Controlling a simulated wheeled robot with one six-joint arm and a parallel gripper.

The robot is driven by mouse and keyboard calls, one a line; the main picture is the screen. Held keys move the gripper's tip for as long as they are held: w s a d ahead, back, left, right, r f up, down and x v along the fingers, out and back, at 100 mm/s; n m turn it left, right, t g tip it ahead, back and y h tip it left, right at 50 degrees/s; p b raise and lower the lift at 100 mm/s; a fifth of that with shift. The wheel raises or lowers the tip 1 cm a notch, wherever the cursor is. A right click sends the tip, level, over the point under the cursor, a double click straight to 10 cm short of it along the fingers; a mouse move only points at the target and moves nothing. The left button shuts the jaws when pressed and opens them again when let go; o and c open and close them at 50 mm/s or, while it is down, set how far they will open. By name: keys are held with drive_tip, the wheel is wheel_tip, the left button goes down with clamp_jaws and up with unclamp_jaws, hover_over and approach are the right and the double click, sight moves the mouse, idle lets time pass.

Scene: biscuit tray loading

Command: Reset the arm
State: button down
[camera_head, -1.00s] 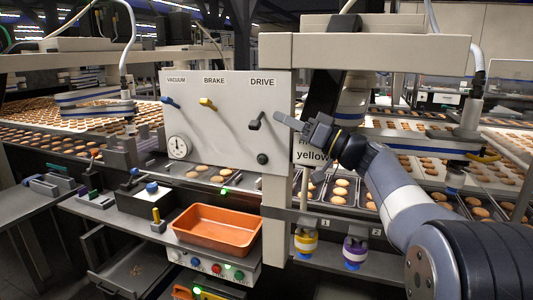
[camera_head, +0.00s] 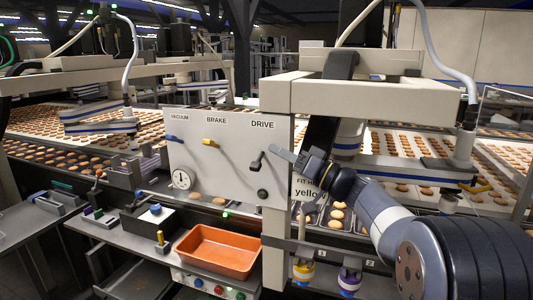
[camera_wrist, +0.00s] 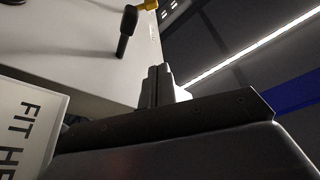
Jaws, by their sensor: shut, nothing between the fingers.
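My arm reaches in from the lower right in the head view. My gripper (camera_head: 283,157) is shut and empty, in front of the right edge of the pale lever panel (camera_head: 228,185). Its tip points left and appears just right of the black DRIVE lever (camera_head: 257,160), with a small gap in the picture. In the wrist view the two fingers (camera_wrist: 160,82) are together with nothing between them. The black lever (camera_wrist: 127,32) shows beyond them, apart from them. The sign below the gripper (camera_head: 306,192) is partly covered by my arm.
The panel also carries a yellow BRAKE lever (camera_head: 211,143), a blue VACUUM lever (camera_head: 175,139) and a gauge (camera_head: 182,179). An orange tray (camera_head: 220,270) stands below. A pale overhead beam (camera_head: 365,100) is above my arm.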

drive_tip(key=shift+a+r+p, duration=0.1)
drive_tip(key=shift+r+p, duration=0.4)
drive_tip(key=shift+p, duration=0.35)
drive_tip(key=b+v, duration=0.2)
drive_tip(key=v, duration=0.4)
drive_tip(key=shift+s+f+b, duration=0.15)
drive_tip(key=shift+f+b, duration=0.1)
drive_tip(key=shift+b, duration=0.05)
drive_tip(key=shift+n, duration=0.3)
drive_tip(key=w+a+b, duration=0.2)
drive_tip(key=a, duration=0.1)
drive_tip(key=w+a+b, duration=0.1)
drive_tip(key=shift+a, duration=0.25)
drive_tip(key=shift+b, duration=0.4)
